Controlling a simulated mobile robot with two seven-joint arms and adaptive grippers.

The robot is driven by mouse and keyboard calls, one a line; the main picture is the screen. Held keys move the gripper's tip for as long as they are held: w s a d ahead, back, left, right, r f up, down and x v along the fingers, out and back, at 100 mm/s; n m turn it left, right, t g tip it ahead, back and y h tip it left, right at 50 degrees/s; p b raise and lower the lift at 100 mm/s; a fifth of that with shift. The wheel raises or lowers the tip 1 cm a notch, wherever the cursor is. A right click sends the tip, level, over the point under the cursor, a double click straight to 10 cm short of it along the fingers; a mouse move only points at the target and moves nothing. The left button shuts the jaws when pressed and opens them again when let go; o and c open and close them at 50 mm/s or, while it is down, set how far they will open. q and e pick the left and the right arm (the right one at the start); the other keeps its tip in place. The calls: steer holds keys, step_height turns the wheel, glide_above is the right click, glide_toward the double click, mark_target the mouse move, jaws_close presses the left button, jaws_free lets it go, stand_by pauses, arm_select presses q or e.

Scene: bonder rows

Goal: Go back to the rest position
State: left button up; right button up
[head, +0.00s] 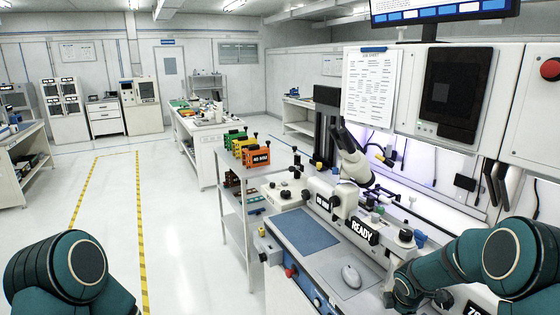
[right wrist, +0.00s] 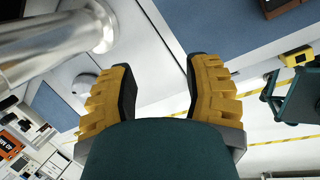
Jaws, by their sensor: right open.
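My right gripper (right wrist: 158,78) is open in the right wrist view. Its two yellow ribbed fingers stand apart with nothing between them, over pale and blue-grey surfaces. In the head view my right arm comes in at the lower right, over the front of the bonder workstation (head: 330,262); its fingers cannot be made out there. My left arm shows only as teal links at the lower left, over the floor, and its gripper is out of the picture.
The workstation holds a microscope (head: 352,158), a READY sign (head: 364,232), a blue mat (head: 302,229) and a mouse (head: 351,276). A metal cylinder (right wrist: 55,45) is close to the gripper. A shelf cart (head: 235,215) stands left of the bench. The floor (head: 110,215) at left is clear.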

steer(key=s+a+f+m+g+y+b, duration=0.1)
steer(key=s+a+f+m+y, duration=0.2)
steer(key=s+a+f+m, duration=0.45)
steer(key=s+a+f+m+y+b, duration=0.15)
steer(key=s+a+f, duration=0.35)
steer(key=a, duration=0.6)
steer(key=s+a+f+m+y, duration=0.1)
steer(key=s+a+m, duration=0.5)
steer(key=s+m, duration=0.4)
steer(key=s, duration=0.2)
steer(key=shift+s+f+m+g+b, duration=0.3)
steer(key=shift+s+f+b, duration=0.05)
steer(key=shift+b, duration=0.05)
steer(key=shift+d, duration=0.1)
